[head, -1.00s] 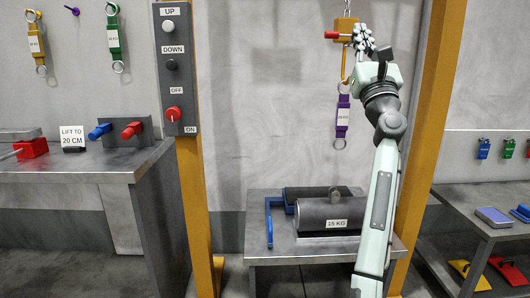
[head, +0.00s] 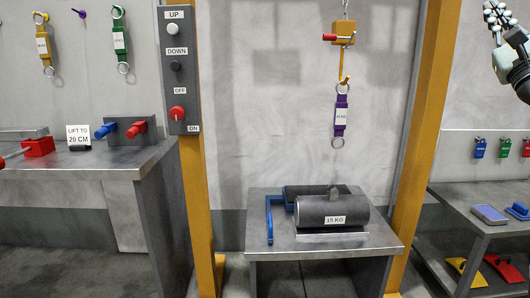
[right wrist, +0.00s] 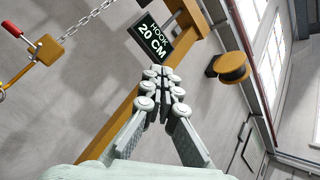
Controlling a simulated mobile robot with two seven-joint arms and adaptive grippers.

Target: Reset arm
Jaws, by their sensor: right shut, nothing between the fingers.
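My right gripper (head: 497,14) is at the top right corner of the head view, beside the right orange post and well away from the hoist. In the right wrist view its fingers (right wrist: 163,78) are closed together with nothing between them. They overlap the lower part of a dark "HOOK 20 CM" sign (right wrist: 153,38) in the picture. My left gripper is not in view.
A yellow hoist block (head: 343,33) with a red handle hangs on a chain, a purple tag (head: 341,116) on its hook. Below, a 15 KG cylinder (head: 333,210) rests on a table (head: 320,258). Orange posts (head: 429,130) flank it. A switch panel (head: 177,70) is at left.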

